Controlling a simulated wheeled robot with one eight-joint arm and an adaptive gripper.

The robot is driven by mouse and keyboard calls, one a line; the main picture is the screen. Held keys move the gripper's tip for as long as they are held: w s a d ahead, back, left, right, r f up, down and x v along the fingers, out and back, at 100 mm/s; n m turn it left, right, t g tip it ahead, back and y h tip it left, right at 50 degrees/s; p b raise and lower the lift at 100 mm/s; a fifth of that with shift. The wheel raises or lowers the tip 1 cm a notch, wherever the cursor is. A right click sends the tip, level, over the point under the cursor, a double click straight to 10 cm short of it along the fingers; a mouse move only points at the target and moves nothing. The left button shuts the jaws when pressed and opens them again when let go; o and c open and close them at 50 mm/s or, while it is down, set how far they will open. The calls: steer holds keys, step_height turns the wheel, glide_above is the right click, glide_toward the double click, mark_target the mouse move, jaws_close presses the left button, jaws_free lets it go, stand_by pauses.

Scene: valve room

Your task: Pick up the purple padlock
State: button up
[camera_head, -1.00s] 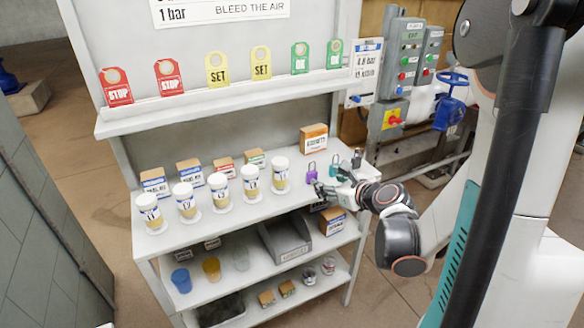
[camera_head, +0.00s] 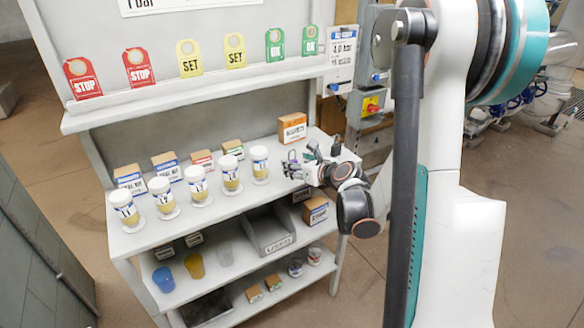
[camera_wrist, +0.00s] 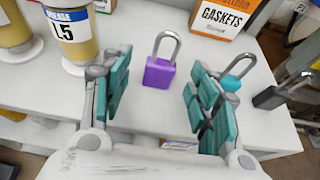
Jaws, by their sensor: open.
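The purple padlock (camera_wrist: 159,73) stands upright on the white shelf top, its grey shackle up. In the wrist view it sits ahead of and between the two teal-padded fingers of my gripper (camera_wrist: 160,92), touching neither as far as I can see. My gripper is open and empty. In the head view my gripper (camera_head: 302,168) is at the right end of the shelf top and mostly hides the padlock. A teal padlock (camera_wrist: 238,84) stands close behind the right finger, partly covered by it.
A black padlock (camera_wrist: 270,98) is farther right, near the shelf edge. An orange and white gaskets box (camera_wrist: 228,15) stands behind. A yellow jar labelled L5 (camera_wrist: 72,40) is left of the left finger. More jars and boxes line the shelf (camera_head: 190,222) to the left.

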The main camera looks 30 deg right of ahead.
mark_target(293, 161)
steer(key=b+x, duration=0.1)
steer(key=x, duration=0.3)
steer(key=shift+w+f, duration=0.1)
steer(key=shift+f, duration=0.2)
steer(key=shift+r, duration=0.1)
steer(key=c, duration=1.1)
step_height(293, 161, up, 20)
steer(key=p, duration=0.7)
